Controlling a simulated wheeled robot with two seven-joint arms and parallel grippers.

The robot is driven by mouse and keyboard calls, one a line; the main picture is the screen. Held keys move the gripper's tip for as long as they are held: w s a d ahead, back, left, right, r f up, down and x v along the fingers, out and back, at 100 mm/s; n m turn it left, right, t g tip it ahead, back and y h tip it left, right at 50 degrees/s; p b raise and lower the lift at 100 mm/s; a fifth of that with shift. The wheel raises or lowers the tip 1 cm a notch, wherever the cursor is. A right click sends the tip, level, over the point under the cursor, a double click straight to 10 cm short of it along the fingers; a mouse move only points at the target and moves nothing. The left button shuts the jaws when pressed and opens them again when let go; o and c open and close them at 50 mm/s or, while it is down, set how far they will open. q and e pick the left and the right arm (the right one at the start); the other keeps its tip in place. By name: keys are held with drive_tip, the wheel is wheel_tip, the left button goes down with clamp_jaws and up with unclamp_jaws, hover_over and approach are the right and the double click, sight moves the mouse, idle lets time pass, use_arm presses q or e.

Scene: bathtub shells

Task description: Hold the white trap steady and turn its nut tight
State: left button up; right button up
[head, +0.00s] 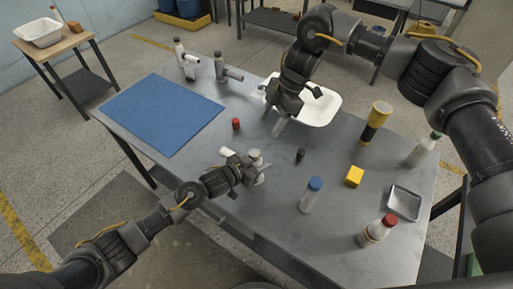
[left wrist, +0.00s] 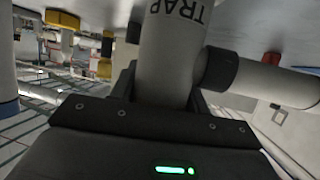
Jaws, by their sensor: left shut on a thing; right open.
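The white trap (head: 255,156) stands near the table's front edge, lettered TRAP in the left wrist view (left wrist: 170,55). A side pipe (left wrist: 265,82) leaves its body through a dark nut (left wrist: 216,70); in the head view the pipe end (head: 227,152) points left. How tight the nut is cannot be seen. My left gripper (head: 258,175) is shut on the trap's body, which looks upright. My right gripper (head: 273,122) is open and empty, fingers pointing down, behind the trap and in front of the white tub (head: 322,108).
A blue mat (head: 163,113) covers the table's left. A red cap (head: 236,124) and a small black piece (head: 300,155) are close to the trap. Bottles, a yellow block (head: 354,176) and a metal tray (head: 404,202) occupy the right.

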sight(255, 152)
use_arm(q)
drive_tip(key=shift+a, duration=0.25)
drive_tip(key=shift+d, duration=0.15)
use_arm(e)
drive_tip(key=x, duration=1.2)
drive_tip(key=shift+a, duration=0.1)
drive_tip(key=c, duration=1)
drive_tip(key=shift+w+n+g+h, duration=0.1)
drive_tip(key=shift+n+g+h, duration=0.3)
drive_tip(key=shift+n, duration=1.1)
drive_tip(key=o, duration=1)
